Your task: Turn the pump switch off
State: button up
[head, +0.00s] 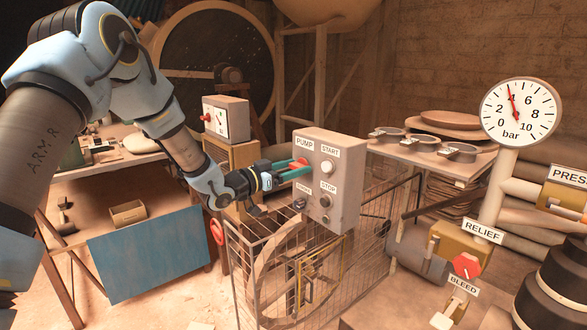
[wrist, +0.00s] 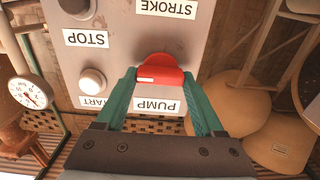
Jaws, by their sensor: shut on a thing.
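The pump switch is a red knob (wrist: 160,68) on the grey control box (head: 345,190), beside the PUMP label (wrist: 157,105). It also shows in the head view (head: 299,163). A white mark shows on the knob, at the left of its lower part in the wrist view. My gripper (head: 292,169) reaches the box face from the left. Its green fingers (wrist: 160,80) lie on either side of the knob and are shut on it. The fingers partly hide the knob in the head view.
A white button (head: 327,167) sits by START, with STOP (head: 328,187) and another knob (head: 299,204) below. A wire cage (head: 270,265) stands under the box. The gauge (head: 521,112) and red relief knob (head: 466,265) are at right.

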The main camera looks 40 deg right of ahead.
jog(key=c, duration=0.8)
jog(key=shift+o, duration=0.2)
jog(key=shift+n, duration=0.3)
jog(key=n+p, duration=0.1)
jog(key=n, duration=0.2)
jog(key=shift+w+p, duration=0.15)
jog(key=shift+p, duration=0.15)
jog(key=n+p, duration=0.1)
jog(key=n, duration=0.4)
jog(key=shift+p, duration=0.4)
jog(key=n+p, duration=0.1)
jog(key=n, duration=0.3)
jog(key=shift+w+n, duration=0.1)
jog(key=shift+n, duration=0.2)
jog(key=shift+f+n+p, duration=0.2)
jog(key=shift+n+p, duration=0.55)
jog(key=shift+n, duration=1.55)
